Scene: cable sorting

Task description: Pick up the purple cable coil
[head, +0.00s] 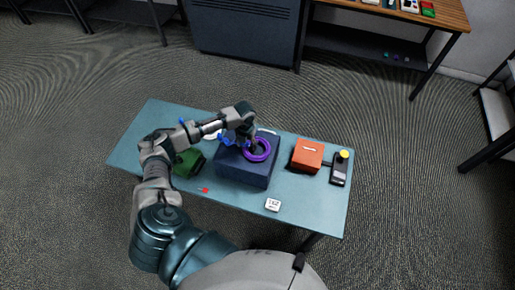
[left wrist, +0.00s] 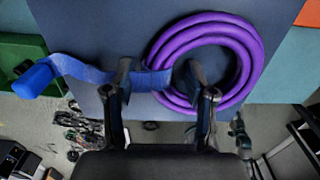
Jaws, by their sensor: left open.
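The purple cable coil (head: 268,151) lies on top of a dark blue box (head: 240,176) on the table. My left gripper (head: 254,146) is over the coil's left side. In the left wrist view, the coil (left wrist: 205,28) fills the right half, and my open left gripper (left wrist: 158,76) straddles its left side. The right finger is over the ring's opening and the left finger is outside the ring. A blue strap (left wrist: 88,72) runs from the left across between the fingers toward the coil. Whether the fingers touch the coil cannot be told. My right gripper is not in view.
The teal table (head: 325,215) also holds an orange box (head: 307,155), a dark device with a yellow knob (head: 344,155), a green item (head: 190,162) partly behind my arm, a small white timer (head: 272,204) and a small red item (head: 203,190). The table's front right is mostly clear.

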